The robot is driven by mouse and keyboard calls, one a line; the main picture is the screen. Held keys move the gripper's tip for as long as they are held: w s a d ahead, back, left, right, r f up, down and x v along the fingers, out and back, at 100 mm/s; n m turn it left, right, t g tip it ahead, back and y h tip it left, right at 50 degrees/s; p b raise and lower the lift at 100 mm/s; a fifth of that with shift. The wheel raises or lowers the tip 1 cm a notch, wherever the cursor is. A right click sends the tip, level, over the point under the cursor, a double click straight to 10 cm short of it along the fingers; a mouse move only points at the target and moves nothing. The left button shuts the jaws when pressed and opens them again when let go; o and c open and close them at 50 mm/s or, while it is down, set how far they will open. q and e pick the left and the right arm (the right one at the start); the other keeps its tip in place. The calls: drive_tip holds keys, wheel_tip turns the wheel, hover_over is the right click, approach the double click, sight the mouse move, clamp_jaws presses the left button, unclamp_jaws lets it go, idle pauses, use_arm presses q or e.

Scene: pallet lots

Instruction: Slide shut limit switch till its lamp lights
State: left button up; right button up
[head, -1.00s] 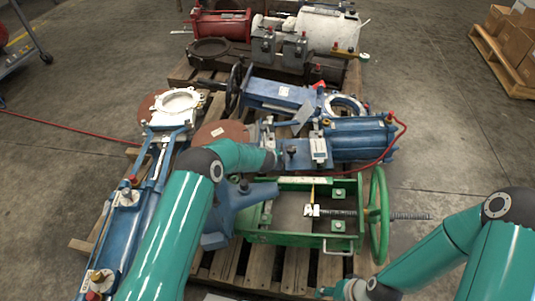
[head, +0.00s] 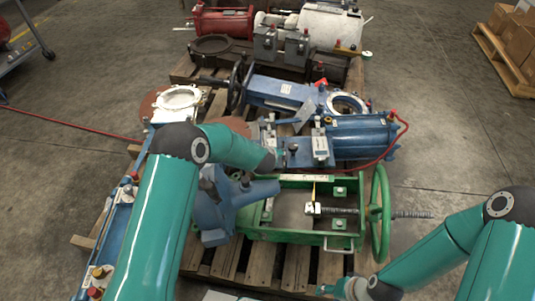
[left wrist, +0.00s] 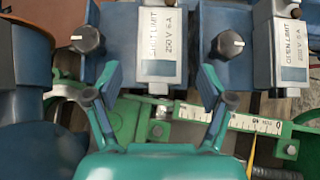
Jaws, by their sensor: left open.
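Two limit switch boxes sit on the blue actuator's plate. In the left wrist view, the left switch (left wrist: 165,42) has a pale cover with partly legible lettering ending in LIMIT, and a black knob (left wrist: 86,40) beside it. The right switch (left wrist: 289,45) reads OPEN LIMIT and has its own knob (left wrist: 230,43). My left gripper (left wrist: 160,85) is open and empty, its fingers spread in front of the left switch's lower part. I cannot tell whether they touch it. No lit lamp is discernible. My right gripper (head: 338,289) is low in the head view, its jaws unclear.
A green frame (head: 300,238) with a handwheel (head: 379,213) stands nearest; its scale strip (left wrist: 240,122) lies under my left gripper. A blue cylinder (head: 360,138) with a red hose is right of the switches. Open floor (head: 445,140) lies right of the pallet.

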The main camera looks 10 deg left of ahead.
use_arm(q)
drive_tip(key=shift+v, duration=2.15)
drive_tip(key=shift+r, duration=0.1)
